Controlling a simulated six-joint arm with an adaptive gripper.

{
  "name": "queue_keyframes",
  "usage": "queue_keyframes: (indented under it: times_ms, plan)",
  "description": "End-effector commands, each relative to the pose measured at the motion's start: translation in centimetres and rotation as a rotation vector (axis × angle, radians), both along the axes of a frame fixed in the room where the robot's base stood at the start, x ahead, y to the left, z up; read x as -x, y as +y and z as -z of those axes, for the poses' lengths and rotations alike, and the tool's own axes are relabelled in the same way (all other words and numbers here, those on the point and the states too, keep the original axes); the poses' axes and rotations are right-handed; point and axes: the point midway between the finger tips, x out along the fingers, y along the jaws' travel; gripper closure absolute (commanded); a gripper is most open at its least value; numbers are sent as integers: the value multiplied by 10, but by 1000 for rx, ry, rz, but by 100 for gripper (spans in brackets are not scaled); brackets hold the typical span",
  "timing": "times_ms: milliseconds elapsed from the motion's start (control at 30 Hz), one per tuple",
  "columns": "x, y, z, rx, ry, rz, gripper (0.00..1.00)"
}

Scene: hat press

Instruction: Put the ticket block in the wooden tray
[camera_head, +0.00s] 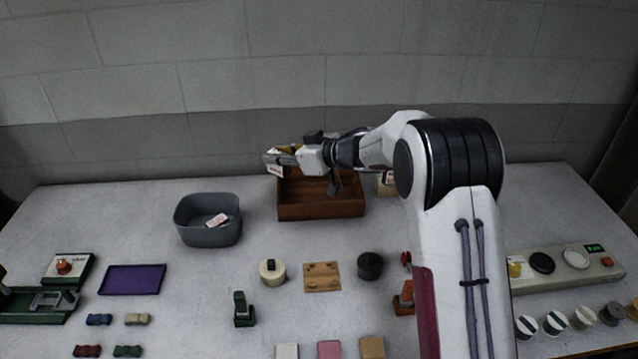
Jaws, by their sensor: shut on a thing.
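The wooden tray (321,211) is a brown open box at the back middle of the table, with its inside partly hidden by my arm. My gripper (277,161) is above the tray's back left corner, pointing left. It is shut on a small pale block with a reddish mark, which looks like the ticket block (275,171). The block is held up in the air, apart from the table. It is small in this view and partly covered by the fingers.
A grey bin (207,236) left of the tray holds a small pale labelled block (217,220). A light box (387,186) stands right of the tray, partly behind my arm. A purple mat (132,280) lies at left. Spools, small blocks and a long panel (565,272) fill the front and right.

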Motion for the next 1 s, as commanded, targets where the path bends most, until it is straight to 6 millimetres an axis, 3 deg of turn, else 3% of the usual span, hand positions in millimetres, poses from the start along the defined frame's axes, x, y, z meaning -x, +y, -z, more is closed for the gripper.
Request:
queue_keyframes:
  times_ms: [200, 400, 1000]
  plan:
    - [-28, -32, 4, 0, 1, 186, 100]
    - [-42, -56, 13, 0, 2, 306, 100]
    - [-55, -103, 39, 1, 1, 503, 100]
